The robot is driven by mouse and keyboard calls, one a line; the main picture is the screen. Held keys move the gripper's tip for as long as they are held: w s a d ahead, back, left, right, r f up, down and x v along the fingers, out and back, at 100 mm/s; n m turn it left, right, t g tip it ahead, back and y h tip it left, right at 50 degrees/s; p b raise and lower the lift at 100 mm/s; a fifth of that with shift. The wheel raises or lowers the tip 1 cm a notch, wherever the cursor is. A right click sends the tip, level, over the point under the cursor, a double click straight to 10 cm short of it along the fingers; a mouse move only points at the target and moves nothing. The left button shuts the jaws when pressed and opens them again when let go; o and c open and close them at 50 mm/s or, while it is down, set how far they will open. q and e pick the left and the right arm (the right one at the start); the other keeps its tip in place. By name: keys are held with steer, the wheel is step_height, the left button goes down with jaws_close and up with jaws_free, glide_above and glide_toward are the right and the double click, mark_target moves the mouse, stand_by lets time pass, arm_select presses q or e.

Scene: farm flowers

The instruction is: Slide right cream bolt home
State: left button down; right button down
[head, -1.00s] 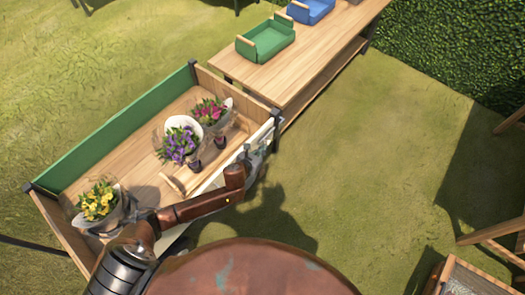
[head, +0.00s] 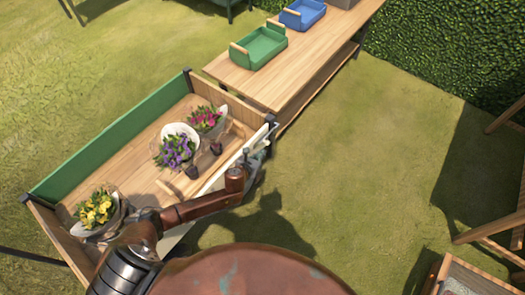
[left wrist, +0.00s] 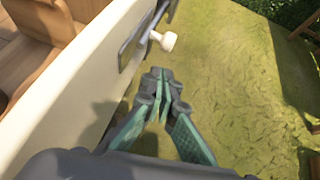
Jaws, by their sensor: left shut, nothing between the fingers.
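The cream bolt (left wrist: 164,41) has a pale knob and shows at the top of the left wrist view, on a dark bracket (left wrist: 136,38) at the end of a cream panel (left wrist: 75,85). In the head view this panel (head: 213,180) is the near side of a wooden flower cart, partly hidden by my arm. My left gripper (left wrist: 160,82) is shut and empty, just below the knob in the left wrist view and apart from it. In the head view it (head: 257,168) is at the panel's right end, partly hidden. My right gripper is not in view.
The cart holds yellow (head: 98,209), purple (head: 175,151) and pink (head: 206,119) bouquets. Beyond it a wooden table (head: 285,75) carries a green tray (head: 259,48) and a blue tray (head: 302,14). Open grass (head: 370,160) lies to the right; wooden furniture stands at the right edge.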

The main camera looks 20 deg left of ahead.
arm_select(q)
steer(key=f+p+v, duration=0.1)
steer(key=p+v, duration=0.2)
steer(key=v, duration=0.8)
steer(key=shift+s+p, duration=0.4)
steer(key=shift+f, duration=0.1)
